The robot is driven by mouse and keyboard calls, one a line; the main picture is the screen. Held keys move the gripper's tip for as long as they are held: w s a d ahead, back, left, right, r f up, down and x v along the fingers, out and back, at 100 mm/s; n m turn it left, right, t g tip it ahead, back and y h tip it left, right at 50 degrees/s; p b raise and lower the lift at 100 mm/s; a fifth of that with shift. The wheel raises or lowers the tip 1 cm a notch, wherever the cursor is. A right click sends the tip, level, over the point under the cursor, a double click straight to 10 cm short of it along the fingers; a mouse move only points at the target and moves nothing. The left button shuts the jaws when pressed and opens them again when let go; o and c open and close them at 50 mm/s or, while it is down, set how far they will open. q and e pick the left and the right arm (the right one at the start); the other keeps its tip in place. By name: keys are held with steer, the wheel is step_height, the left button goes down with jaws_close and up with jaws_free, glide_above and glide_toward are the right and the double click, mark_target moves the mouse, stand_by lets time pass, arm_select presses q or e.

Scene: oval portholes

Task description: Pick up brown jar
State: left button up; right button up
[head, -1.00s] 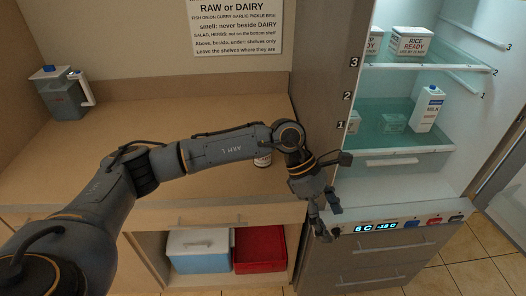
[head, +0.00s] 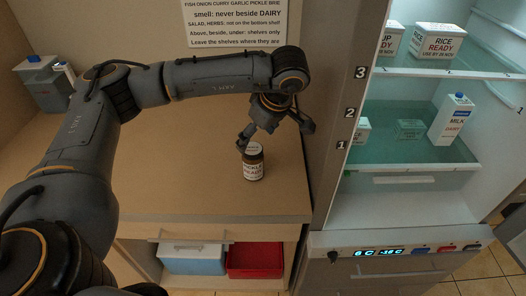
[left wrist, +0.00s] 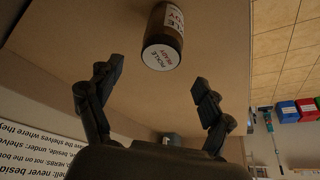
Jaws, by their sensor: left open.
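The brown jar (head: 253,166) stands upright on the wooden counter near its right end. It has a white label reading pickle ready and a pale lid. In the left wrist view the jar (left wrist: 165,38) lies beyond the fingertips, its labelled lid facing the camera. My left gripper (head: 274,138) is above and close to the jar in the head view, partly covering its top edge. In the left wrist view its two fingers (left wrist: 155,82) are spread with nothing between them. My right gripper is not in view.
An open fridge with a milk carton (head: 452,119) and a rice box (head: 437,42) stands right of the counter. A grey container (head: 46,84) is at the back left. A blue-and-white box (head: 193,259) and a red bin (head: 255,260) sit below. The counter around the jar is clear.

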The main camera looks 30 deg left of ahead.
mark_target(253, 149)
arm_select(q)
steer(key=shift+s+a+f, duration=0.1)
steer(key=shift+a+f, duration=0.15)
steer(key=shift+f, duration=0.1)
steer(key=shift+s+a+f+p, duration=0.1)
steer(key=shift+a+f+p, duration=0.05)
steer(key=shift+f+p, duration=0.4)
steer(key=shift+s+a+f+p, duration=0.1)
steer(key=shift+f+p, duration=0.35)
steer(key=shift+f, duration=0.15)
steer(key=f, duration=0.1)
steer(key=w+f, duration=0.1)
steer(key=shift+a+f+p, duration=0.3)
steer(key=shift+f+p, duration=0.05)
steer(key=shift+p, duration=0.05)
steer(key=shift+a+f, duration=0.15)
steer(key=shift+f, duration=0.3)
steer(key=c, duration=1.6)
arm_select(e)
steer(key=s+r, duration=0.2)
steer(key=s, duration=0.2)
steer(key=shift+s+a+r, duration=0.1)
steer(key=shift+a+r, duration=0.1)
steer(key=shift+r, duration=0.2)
arm_select(q)
steer(key=shift+r, duration=0.1)
